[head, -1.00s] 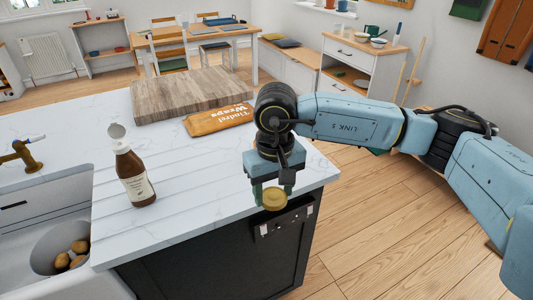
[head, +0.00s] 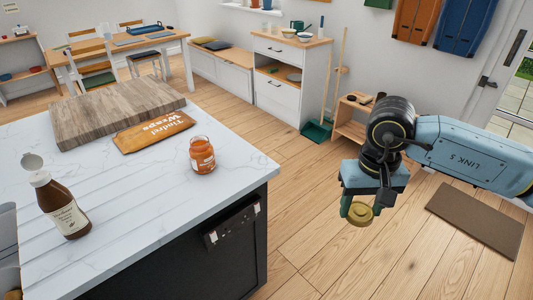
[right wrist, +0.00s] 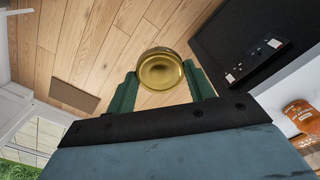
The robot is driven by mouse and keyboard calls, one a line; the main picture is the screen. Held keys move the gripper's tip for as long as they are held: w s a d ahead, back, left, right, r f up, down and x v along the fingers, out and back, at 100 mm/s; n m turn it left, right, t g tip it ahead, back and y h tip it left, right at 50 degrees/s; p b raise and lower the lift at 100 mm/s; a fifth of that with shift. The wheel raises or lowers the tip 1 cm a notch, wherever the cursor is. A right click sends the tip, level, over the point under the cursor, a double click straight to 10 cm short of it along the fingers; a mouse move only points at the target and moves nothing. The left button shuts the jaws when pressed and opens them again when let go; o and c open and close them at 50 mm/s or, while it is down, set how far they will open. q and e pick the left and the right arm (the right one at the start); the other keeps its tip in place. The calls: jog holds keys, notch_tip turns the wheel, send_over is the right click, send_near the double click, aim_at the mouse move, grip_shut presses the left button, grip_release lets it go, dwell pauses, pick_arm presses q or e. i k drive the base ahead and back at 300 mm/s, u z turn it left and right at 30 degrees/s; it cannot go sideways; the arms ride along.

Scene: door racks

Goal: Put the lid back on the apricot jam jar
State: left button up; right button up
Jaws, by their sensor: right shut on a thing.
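The apricot jam jar (head: 202,157) stands upright and open on the white counter, near its right edge, with orange jam inside. It also shows at the right edge of the right wrist view (right wrist: 299,116). My right gripper (head: 362,208) is shut on the gold lid (head: 361,215), holding it out over the floor, right of the counter and well apart from the jar. In the right wrist view the round lid (right wrist: 160,72) sits between the two green fingers. My left gripper is not in view.
A brown bottle with its cap tilted open (head: 62,208) stands at the counter's left. The white counter (head: 150,215) is clear in front of the jar. Open floor lies below my gripper.

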aim_at(201, 151)
jog(key=z, duration=1.15)
jog(key=i, duration=2.25)
jog(key=u, duration=3.65)
jog(key=i, duration=0.5)
